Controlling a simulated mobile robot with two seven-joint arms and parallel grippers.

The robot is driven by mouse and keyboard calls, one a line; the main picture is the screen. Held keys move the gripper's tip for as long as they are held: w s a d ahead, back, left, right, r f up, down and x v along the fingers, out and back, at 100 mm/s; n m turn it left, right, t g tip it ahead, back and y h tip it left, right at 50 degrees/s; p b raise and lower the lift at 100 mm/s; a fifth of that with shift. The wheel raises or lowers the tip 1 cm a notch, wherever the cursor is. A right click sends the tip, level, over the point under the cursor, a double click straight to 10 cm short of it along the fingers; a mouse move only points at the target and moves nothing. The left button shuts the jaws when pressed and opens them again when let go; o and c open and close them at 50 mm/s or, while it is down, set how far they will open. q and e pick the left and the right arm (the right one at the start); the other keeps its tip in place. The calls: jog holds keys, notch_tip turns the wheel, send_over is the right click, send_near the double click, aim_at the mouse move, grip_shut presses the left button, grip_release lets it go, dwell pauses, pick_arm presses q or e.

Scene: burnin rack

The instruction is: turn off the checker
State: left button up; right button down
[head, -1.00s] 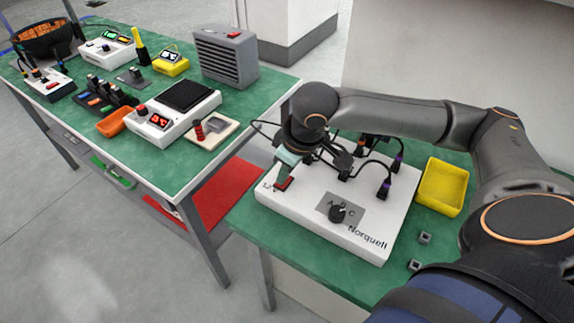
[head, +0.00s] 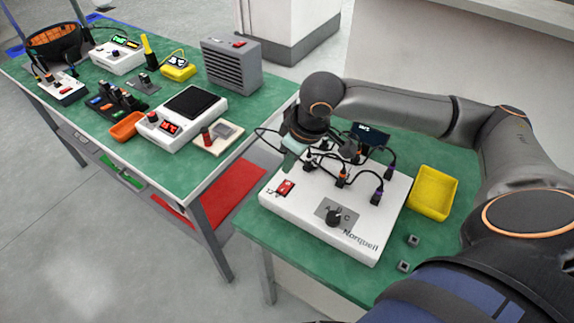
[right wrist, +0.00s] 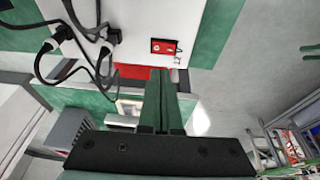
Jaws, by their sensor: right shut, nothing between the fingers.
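The checker (head: 297,213) is a white box marked Norquell on the green table in the head view. Its red rocker switch (head: 285,188) is at the left end and shows uncovered. The switch also shows in the right wrist view (right wrist: 163,46), beyond the fingertips. A dial (head: 334,217) sits near the front, and several dark plugs with cables stand on top. A small dark display (head: 371,134) with faint text shows at the back. My right gripper (head: 291,161) is shut and empty, above and behind the switch, apart from it. My left gripper is out of view.
A yellow tray (head: 433,193) and two small grey blocks (head: 413,241) lie right of the checker. The left table holds a scale (head: 180,121), a grey vented box (head: 232,67) and other devices.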

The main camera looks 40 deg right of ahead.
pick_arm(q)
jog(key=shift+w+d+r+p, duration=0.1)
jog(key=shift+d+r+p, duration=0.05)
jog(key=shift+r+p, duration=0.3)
pick_arm(e)
notch_tip(320, 180, up, 7)
jog(key=s+d, duration=0.1)
jog(key=d, duration=0.1)
jog(key=shift+s+d+r, duration=0.2)
jog(key=shift+s, duration=0.05)
